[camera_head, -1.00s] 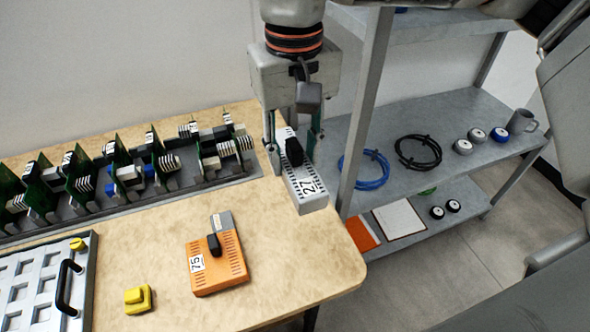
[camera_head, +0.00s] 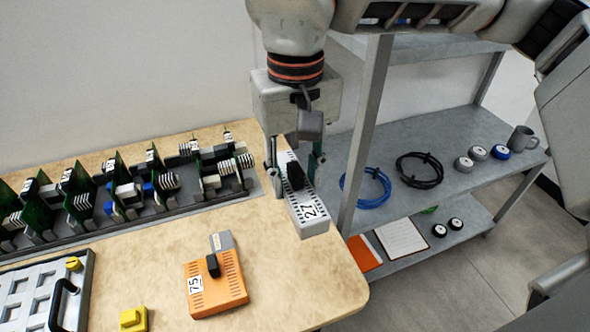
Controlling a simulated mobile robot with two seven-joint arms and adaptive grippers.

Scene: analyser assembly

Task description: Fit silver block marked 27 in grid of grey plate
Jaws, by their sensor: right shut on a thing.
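The silver block marked 27 (camera_head: 311,219) is held in my right gripper (camera_head: 292,173), above the right edge of the wooden table. The fingers are shut on its black grip, and the label 27 faces up at the near end. The grey plate (camera_head: 16,271) with a grid of square recesses lies at the lower left, cut off by the picture's edge. It has a black handle and a yellow knob. The block is well to the right of the plate. My left gripper is not in view.
An orange block marked 75 (camera_head: 223,290) lies on the table (camera_head: 282,269), between plate and held block. A yellow piece (camera_head: 134,319) is near the front. A rack of green circuit boards (camera_head: 157,214) runs along the back. A grey shelf (camera_head: 470,149) stands at right.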

